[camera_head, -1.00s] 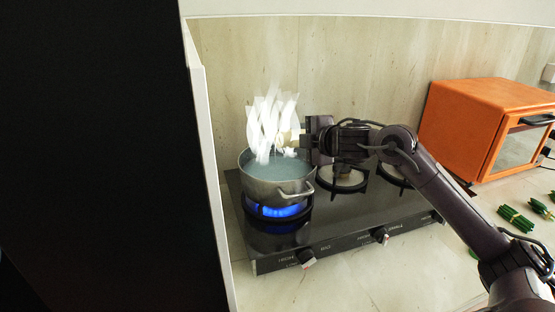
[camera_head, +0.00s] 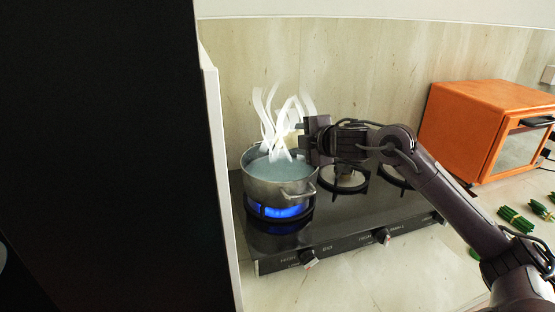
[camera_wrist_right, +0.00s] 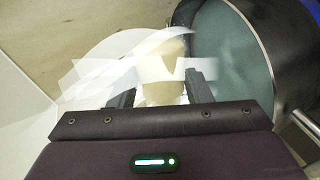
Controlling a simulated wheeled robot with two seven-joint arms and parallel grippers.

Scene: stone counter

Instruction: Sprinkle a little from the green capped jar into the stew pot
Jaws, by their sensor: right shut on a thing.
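The stew pot (camera_head: 262,190) stands on the left burner of the stove, with bluish liquid inside and white steam rising. It also shows at the right of the wrist view (camera_wrist_right: 268,55). My right gripper (camera_head: 303,136) is above the pot's right rim. In the wrist view its two fingers (camera_wrist_right: 157,88) are shut on a pale cream jar (camera_wrist_right: 160,72), partly veiled by steam. No green cap can be made out on it. In the head view the jar is hidden by steam and gripper. My left gripper is not in view.
A blue flame (camera_head: 280,211) burns under the pot on the black stove (camera_head: 345,222). An orange oven (camera_head: 470,125) stands at the right, with green bundles (camera_head: 515,219) on the counter before it. A tall black panel (camera_head: 100,150) closes off the left side.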

